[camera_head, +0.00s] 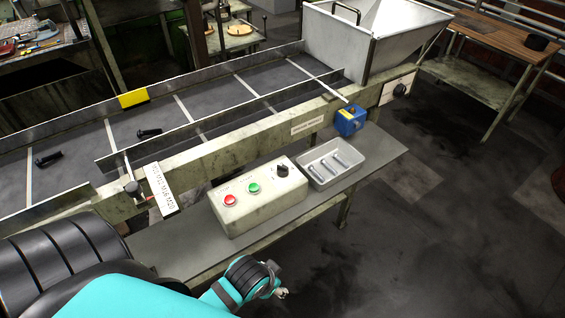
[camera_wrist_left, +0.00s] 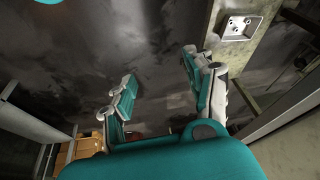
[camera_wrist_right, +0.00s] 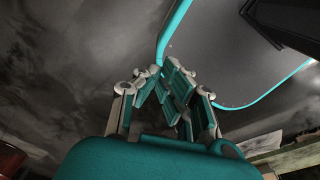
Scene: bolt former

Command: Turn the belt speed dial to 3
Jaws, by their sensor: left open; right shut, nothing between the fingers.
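A black dial (camera_head: 282,171) sits on top of the pale control box (camera_head: 245,212), right of a green button (camera_head: 254,188) and a red button (camera_head: 230,200). A second black knob (camera_head: 400,89) is on a white plate at the conveyor's far right end. The labels are too small to read, so I cannot tell which is the belt speed dial. My left gripper (camera_wrist_left: 160,88) is open and empty in its wrist view, away from both knobs. My right gripper (camera_wrist_right: 172,75) is shut and empty in its wrist view. Neither gripper's fingers show clearly in the head view.
The conveyor (camera_head: 215,95) runs behind the box, carrying dark bolts (camera_head: 150,132). A grey tray (camera_head: 347,176) with several silver bolts stands right of the box on the shelf (camera_head: 378,160). A blue device (camera_head: 351,120) and hopper (camera_head: 370,35) are beyond.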

